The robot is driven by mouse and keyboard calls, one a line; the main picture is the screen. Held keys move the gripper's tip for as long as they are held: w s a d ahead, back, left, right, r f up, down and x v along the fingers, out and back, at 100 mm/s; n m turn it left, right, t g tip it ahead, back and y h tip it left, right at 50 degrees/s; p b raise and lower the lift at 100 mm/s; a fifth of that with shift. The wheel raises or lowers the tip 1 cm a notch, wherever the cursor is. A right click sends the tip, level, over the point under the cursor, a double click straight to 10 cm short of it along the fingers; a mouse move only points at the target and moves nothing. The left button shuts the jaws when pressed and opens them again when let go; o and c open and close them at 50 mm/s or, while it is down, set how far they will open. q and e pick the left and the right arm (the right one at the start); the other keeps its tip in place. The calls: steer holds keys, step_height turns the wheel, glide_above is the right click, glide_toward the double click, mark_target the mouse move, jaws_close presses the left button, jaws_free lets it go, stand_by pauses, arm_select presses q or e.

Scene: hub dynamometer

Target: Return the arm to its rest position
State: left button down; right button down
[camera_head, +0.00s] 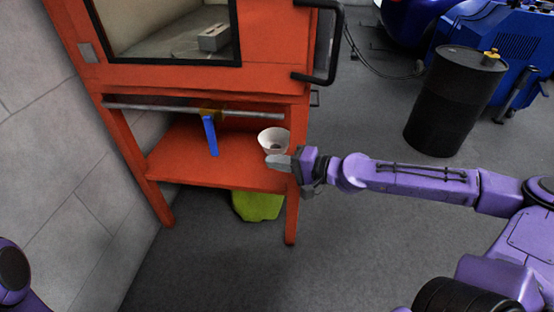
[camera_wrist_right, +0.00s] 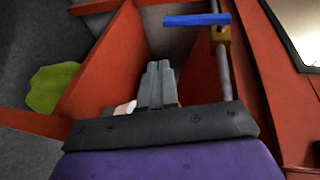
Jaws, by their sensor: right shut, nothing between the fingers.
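My right arm is purple and reaches in from the right in the head view. My right gripper (camera_head: 279,161) is shut and empty, at the right front edge of the orange shelf (camera_head: 215,172), just in front of a white cup (camera_head: 273,140). In the right wrist view the shut fingers (camera_wrist_right: 159,86) point over the shelf, with a bit of the white cup (camera_wrist_right: 127,107) beside them. Whether the fingers touch the cup I cannot tell. My left gripper is not in view; only a piece of purple arm shows at the lower left.
An orange cabinet (camera_head: 262,77) with a window and black handle (camera_head: 336,42) stands above the shelf. A blue lever (camera_head: 210,135) hangs from a metal rail (camera_head: 150,107). A yellow-green object (camera_head: 257,206) lies beneath. A black barrel (camera_head: 453,102) and blue machine (camera_head: 510,45) stand at right.

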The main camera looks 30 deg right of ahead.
steer(key=s+f+m+g+h, duration=0.2)
steer(key=s+f+h, duration=0.2)
steer(key=f, duration=0.5)
steer(key=s+f+m+g+h, duration=0.1)
steer(key=s+f+m+h, duration=0.2)
steer(key=f, duration=0.6)
steer(key=s+d+f+n+g+h, duration=0.35)
steer(key=s+f, duration=0.25)
steer(key=s, duration=0.5)
steer(key=s+d+f+n+g+h, duration=0.2)
steer(key=s+d+f+n+h, duration=0.3)
steer(key=s, duration=0.6)
step_height(320, 180, up, 24)
steer(key=a+y+p, duration=0.1)
steer(key=y+p, duration=0.1)
steer(key=p, duration=2.3)
steer(key=shift+s+a+m, duration=0.35)
steer(key=shift+s+m, duration=0.1)
steer(key=shift+g, duration=0.25)
